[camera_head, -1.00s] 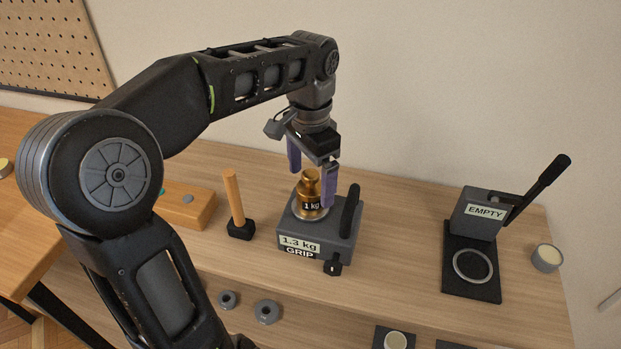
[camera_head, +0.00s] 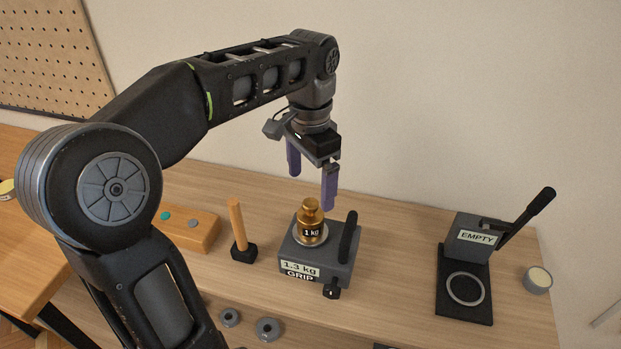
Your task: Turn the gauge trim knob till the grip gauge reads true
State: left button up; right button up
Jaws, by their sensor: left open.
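The grip gauge (camera_head: 318,262) is a grey box on the workbench, with a label reading "1.3 kg" above "GRIP". A brass weight (camera_head: 311,222) marked "1 kg" stands upright on its round pan. A small black knob (camera_head: 332,291) sits low on the gauge's front right, and I take it for the trim knob. A black upright handle (camera_head: 348,237) rises at the gauge's right side. My left gripper (camera_head: 311,188) is open and empty, its purple fingers above and apart from the weight. My right gripper is not in view.
A black press labelled "EMPTY" (camera_head: 475,237) and a round tin (camera_head: 537,280) are at right. Two grey rings (camera_head: 267,329) lie at the front. Bench between gauge and press is clear.

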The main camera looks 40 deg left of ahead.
aim_at(331, 291)
jog(key=k, duration=1)
